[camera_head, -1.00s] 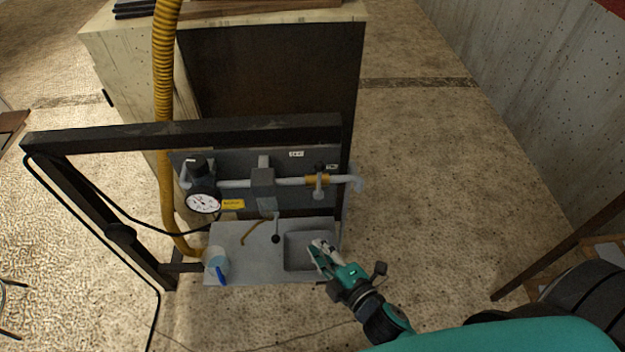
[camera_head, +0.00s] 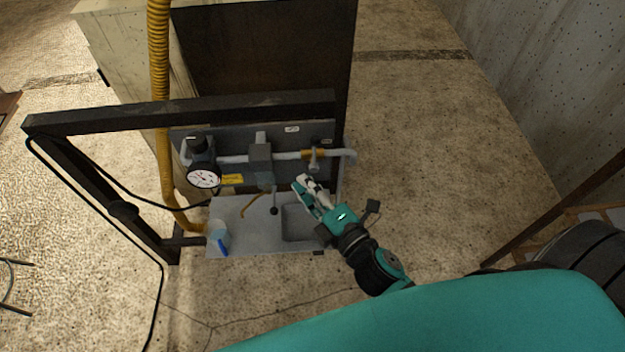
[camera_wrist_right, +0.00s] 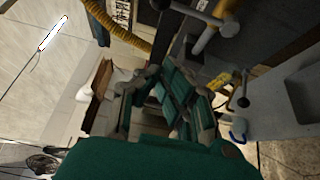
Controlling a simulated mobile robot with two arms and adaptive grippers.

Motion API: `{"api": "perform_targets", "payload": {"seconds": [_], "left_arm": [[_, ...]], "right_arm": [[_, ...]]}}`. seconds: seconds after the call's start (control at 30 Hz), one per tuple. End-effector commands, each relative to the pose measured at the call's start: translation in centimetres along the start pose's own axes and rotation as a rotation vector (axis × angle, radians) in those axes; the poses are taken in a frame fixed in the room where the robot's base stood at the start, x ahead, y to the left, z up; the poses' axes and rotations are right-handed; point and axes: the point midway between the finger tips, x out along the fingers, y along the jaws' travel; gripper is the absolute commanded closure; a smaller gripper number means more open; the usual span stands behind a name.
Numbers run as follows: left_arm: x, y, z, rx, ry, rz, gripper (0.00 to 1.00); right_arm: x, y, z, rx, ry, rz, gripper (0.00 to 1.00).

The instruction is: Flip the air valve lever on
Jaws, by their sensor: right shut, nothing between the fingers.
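The brass-coloured valve (camera_head: 314,154) sits on the grey pipe at the right of the panel. A short grey lever (camera_head: 313,163) hangs down across it. A pipe and a round-ended grey handle (camera_wrist_right: 229,28) show at the top of the wrist view; I cannot tell for certain that this is the same lever. My right gripper (camera_head: 301,182) is shut and empty, just below and left of the lever, apparently apart from it. Its teal fingers also show in the wrist view (camera_wrist_right: 183,95). My left gripper is in neither view.
A pressure gauge (camera_head: 204,178) and a grey block (camera_head: 260,153) share the pipe. A black-ended rod (camera_head: 273,210) hangs below. A shelf (camera_head: 240,241) with a recessed bin holds a blue-handled cup (camera_head: 218,237). A dark frame (camera_head: 190,107) and yellow hose (camera_head: 160,75) bound the left.

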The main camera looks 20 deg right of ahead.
Motion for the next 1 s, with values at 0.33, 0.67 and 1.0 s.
{"api": "perform_targets", "payload": {"seconds": [0.33,0.67,1.0], "left_arm": [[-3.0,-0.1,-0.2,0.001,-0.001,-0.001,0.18],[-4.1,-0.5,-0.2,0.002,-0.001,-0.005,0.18],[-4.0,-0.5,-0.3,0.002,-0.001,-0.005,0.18]], "right_arm": [[7.6,0.5,-0.1,0.002,0.000,0.003,1.00],[5.8,0.1,3.5,0.001,0.001,0.000,1.00],[5.8,0.0,3.8,0.001,0.000,0.000,1.00]]}}
